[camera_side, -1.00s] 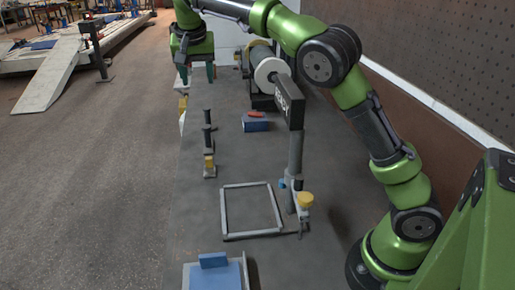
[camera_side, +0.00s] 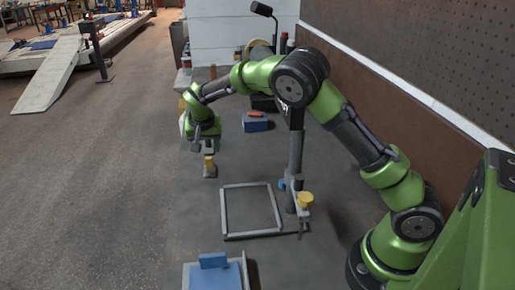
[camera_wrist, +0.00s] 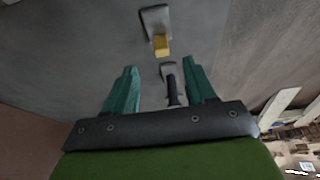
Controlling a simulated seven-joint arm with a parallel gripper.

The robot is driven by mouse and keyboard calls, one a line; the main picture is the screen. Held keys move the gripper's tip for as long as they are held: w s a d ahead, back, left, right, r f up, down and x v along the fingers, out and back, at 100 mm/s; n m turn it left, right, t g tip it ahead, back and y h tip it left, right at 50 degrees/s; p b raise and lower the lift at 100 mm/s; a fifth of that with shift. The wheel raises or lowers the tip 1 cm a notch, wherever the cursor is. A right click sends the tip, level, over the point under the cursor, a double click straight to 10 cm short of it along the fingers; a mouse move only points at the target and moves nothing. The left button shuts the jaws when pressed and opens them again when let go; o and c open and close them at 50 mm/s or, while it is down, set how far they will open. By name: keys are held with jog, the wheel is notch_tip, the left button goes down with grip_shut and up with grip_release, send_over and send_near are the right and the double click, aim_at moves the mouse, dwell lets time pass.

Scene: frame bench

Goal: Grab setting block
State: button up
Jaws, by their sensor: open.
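In the wrist view the yellow block (camera_wrist: 161,45) sits at a grey base, beyond my fingertips. My gripper (camera_wrist: 158,66) is open, with its teal fingers apart and nothing held.
A grey rectangular frame (camera_side: 224,211) lies on the bench nearer the camera. A post with a yellow knob (camera_side: 305,199) stands at its right. A tray with a blue block (camera_side: 212,260) is at the front. A blue box (camera_side: 254,125) lies behind, right of my gripper.

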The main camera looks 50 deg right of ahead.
aim_at(209, 158)
jog(key=x, duration=0.8)
jog(key=shift+w+d+f, duration=0.15)
jog(key=shift+w+f, duration=0.1)
jog(key=shift+f, duration=0.1)
jog(key=shift+c, duration=0.3)
jog(key=c, duration=0.8)
jog(key=shift+c, duration=0.2)
jog(key=shift+r, duration=0.1)
